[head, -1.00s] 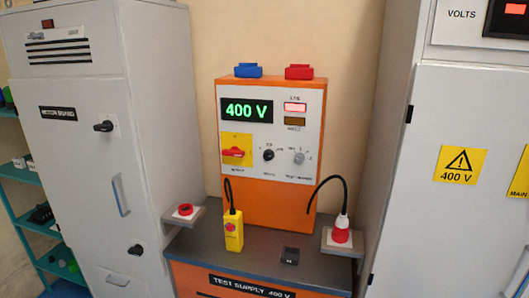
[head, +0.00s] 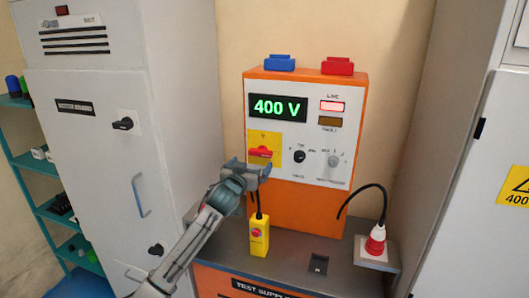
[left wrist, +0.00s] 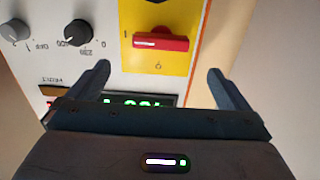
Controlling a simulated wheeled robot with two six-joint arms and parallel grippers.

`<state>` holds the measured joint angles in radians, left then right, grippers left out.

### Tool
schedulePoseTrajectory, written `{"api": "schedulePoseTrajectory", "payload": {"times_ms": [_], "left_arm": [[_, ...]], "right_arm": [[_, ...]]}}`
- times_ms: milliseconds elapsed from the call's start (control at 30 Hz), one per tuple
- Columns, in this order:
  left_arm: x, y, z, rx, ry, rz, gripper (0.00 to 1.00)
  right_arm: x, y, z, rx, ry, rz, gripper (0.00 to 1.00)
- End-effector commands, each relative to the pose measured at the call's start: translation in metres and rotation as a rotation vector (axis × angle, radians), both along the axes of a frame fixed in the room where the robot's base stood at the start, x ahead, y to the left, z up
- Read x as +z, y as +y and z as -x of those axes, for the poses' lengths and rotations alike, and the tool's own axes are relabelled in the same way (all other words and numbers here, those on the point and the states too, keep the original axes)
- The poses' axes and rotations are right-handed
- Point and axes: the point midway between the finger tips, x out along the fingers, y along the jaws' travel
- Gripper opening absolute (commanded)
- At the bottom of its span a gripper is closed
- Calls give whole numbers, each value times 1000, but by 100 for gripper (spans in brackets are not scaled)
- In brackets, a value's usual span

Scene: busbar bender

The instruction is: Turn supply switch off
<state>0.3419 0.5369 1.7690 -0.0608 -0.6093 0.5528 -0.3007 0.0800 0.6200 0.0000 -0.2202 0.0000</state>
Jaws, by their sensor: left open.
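The supply switch (head: 262,151) is a red handle on a yellow plate, on the left of the orange supply's white front panel. Its handle lies horizontally, and the green display (head: 278,107) above it reads 400 V. My left gripper (head: 246,167) is open just in front of and below the switch, partly covering the plate's lower area. In the left wrist view the panel appears upside down. The red handle (left wrist: 161,42) lies beyond and roughly between the open fingertips (left wrist: 158,75), apart from them. My right gripper is not in view.
Grey cabinets flank the supply. The red lamp (head: 332,106) is lit.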

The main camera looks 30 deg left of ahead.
Motion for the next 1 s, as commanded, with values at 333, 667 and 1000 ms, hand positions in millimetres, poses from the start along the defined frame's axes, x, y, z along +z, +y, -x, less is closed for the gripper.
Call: {"api": "schedulePoseTrajectory", "payload": {"times_ms": [333, 667, 1000], "left_arm": [[3, 14, -60, 0, 2, 5, 99], [0, 20, -84, 0, 2, 0, 99], [0, 20, -84, 0, 1, 0, 87]], "right_arm": [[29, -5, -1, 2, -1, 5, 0], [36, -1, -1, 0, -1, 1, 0], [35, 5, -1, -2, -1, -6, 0]]}}
